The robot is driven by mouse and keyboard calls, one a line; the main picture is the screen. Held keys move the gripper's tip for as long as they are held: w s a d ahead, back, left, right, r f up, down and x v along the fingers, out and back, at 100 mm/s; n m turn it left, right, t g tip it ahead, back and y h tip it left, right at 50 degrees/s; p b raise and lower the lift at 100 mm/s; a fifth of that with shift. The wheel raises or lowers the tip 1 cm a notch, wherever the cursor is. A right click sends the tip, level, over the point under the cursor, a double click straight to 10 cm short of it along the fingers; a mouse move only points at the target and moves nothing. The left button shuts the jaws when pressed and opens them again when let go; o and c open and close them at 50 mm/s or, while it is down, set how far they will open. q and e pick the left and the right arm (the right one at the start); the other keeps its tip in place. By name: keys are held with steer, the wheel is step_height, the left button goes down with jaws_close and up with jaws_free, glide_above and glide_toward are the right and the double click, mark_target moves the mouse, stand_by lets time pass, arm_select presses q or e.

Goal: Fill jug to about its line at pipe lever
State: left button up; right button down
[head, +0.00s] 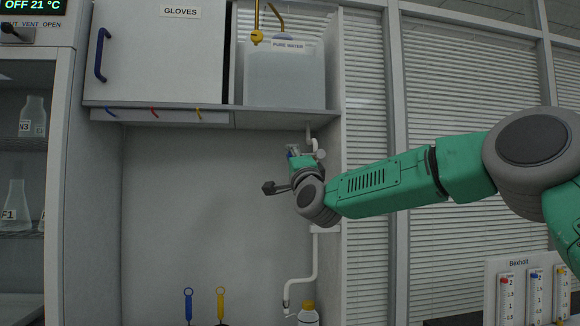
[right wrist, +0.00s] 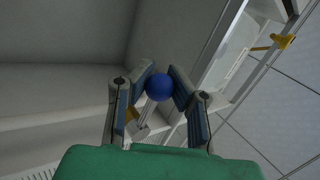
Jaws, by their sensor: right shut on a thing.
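A white pipe (head: 315,262) runs down the wall below the shelf and bends to an outlet low in the head view. A blue ball knob on a thin pale stem, the pipe lever (right wrist: 158,87), sits between my right fingertips in the right wrist view. My right gripper (head: 293,152) is at the upper part of the pipe, shut on this knob; it also shows in the right wrist view (right wrist: 160,84). No jug can be made out for sure, nor its line or any water. My left gripper is out of view.
A white bottle with a yellow cap (head: 308,315) stands beside the outlet, cut by the lower edge. A pure water tank (head: 284,78) stands on the shelf (head: 230,119) above. A blue and a yellow ring-topped tool (head: 221,303) stand lower left.

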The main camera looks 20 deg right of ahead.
steer(key=shift+r+m+h, duration=0.15)
steer(key=shift+m+h, duration=0.15)
steer(key=shift+h, duration=0.1)
steer(key=c, duration=1.3)
jaws_free()
steer(key=shift+s+d, duration=0.1)
steer(key=shift+s, duration=0.05)
steer(key=shift+s+d, duration=0.1)
steer(key=shift+s, duration=0.05)
steer(key=shift+f, duration=0.25)
steer(key=v, duration=1.1)
steer(key=shift+s+d+f, duration=0.1)
steer(key=shift+s, duration=0.25)
